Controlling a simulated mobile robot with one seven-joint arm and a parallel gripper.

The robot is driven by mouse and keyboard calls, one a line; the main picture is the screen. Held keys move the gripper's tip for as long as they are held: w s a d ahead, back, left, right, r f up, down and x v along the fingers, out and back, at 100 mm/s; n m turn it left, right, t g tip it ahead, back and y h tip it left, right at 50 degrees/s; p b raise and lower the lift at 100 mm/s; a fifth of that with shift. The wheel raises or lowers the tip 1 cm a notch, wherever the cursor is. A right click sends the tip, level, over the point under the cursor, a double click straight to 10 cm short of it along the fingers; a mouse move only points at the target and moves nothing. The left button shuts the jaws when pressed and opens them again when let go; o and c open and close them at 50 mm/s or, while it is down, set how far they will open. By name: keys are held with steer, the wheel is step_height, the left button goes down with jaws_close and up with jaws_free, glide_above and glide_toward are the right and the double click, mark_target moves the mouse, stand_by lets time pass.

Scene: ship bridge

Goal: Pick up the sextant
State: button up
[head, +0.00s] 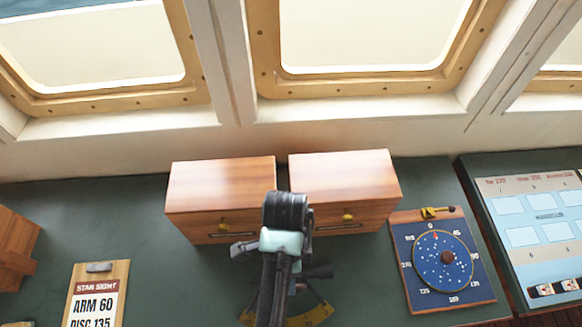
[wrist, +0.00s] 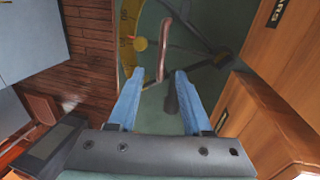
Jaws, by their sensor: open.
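The sextant lies on the dark green counter, with its yellow arc (head: 314,313) showing at the bottom of the head view, partly hidden by my arm. In the wrist view the sextant (wrist: 127,52) shows its yellow arc, a reddish-brown handle and dark frame bars. My gripper (wrist: 155,74) is open, with its two blue fingers apart and nothing held between them. The handle stands just beyond the fingertips, near the middle of the gap. Whether the fingers touch the sextant I cannot tell. My arm hides the fingertips in the head view.
Two wooden boxes with yellow knobs, left (head: 220,190) and right (head: 345,180), stand close behind the sextant. A blue disc board (head: 408,290) lies to the right, beside a panel (head: 535,215). A clipboard (head: 97,290) reads "STAR SIGHT ARM 60 DISC 135".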

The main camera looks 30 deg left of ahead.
steer(key=f, duration=0.1)
steer(key=f+b, duration=0.1)
steer(key=f, duration=0.2)
steer(key=shift+s+d+b, duration=0.25)
steer(key=shift+d+b, duration=0.05)
steer(key=shift+s+d+f+p, duration=0.1)
steer(key=shift+s+f, duration=0.05)
steer(key=shift+f, duration=0.75)
steer(key=shift+s+d+f+p, duration=0.1)
steer(key=shift+s+f+p, duration=0.05)
steer(key=shift+f, duration=0.8)
steer(key=shift+s+d+f+p, duration=0.1)
steer(key=shift+s+f, duration=0.05)
steer(key=shift+f, duration=0.75)
steer(key=shift+c, duration=0.2)
jaws_close()
